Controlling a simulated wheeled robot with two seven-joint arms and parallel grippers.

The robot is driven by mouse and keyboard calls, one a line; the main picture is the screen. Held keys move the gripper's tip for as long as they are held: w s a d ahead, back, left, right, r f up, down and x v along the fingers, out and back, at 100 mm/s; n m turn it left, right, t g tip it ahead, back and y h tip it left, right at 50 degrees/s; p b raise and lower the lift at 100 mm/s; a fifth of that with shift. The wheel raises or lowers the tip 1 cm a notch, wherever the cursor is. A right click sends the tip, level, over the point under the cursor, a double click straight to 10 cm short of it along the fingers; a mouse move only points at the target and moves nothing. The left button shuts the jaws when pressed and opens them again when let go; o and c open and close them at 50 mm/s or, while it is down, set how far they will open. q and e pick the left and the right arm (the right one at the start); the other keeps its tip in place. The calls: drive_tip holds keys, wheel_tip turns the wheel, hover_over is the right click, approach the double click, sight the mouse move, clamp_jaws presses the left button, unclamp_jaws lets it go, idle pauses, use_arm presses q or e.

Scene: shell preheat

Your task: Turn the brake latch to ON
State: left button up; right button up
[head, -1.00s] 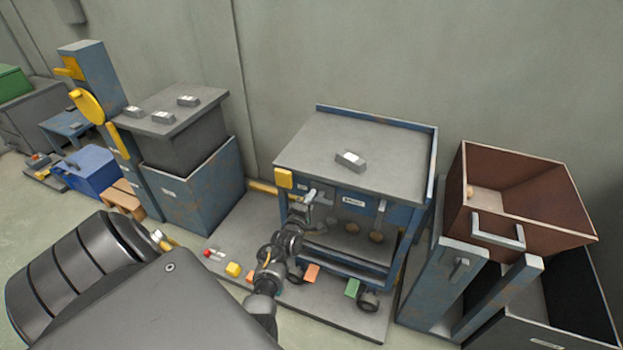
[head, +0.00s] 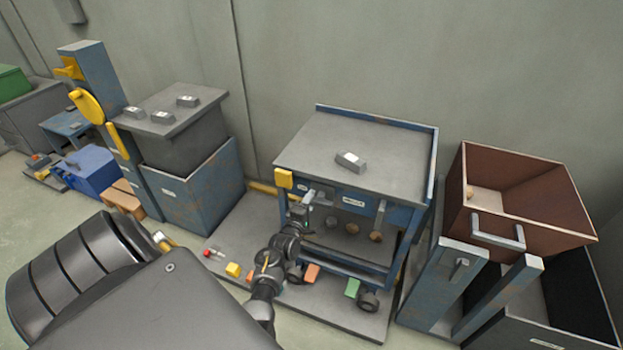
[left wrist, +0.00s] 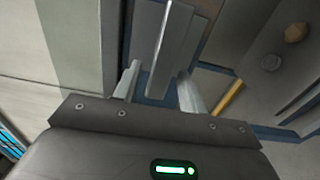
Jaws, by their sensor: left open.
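A blue cart (head: 428,190) with a grey top stands on a grey base plate. My left gripper (head: 303,206) is at the upper left of its front, open around or just short of a grey lever (head: 311,196). In the left wrist view a pale grey bar (left wrist: 172,45) lies between and beyond the open fingers (left wrist: 160,88); contact cannot be told. I see no readable ON mark, so I cannot confirm this lever as the brake latch. A second thin grey lever (head: 380,214) hangs at the right of the cart front. My right gripper is not in view.
Yellow (head: 233,269), orange (head: 311,272) and green (head: 352,287) blocks sit low by the cart front. A brown bin (head: 535,222) with a grey handle stands right. A blue cabinet (head: 205,185) stands left.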

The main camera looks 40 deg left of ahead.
use_arm(q)
drive_tip(key=v, duration=0.9)
drive_tip(key=shift+s, duration=0.25)
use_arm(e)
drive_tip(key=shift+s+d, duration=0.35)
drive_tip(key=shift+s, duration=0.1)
use_arm(q)
drive_tip(key=shift+d, duration=0.15)
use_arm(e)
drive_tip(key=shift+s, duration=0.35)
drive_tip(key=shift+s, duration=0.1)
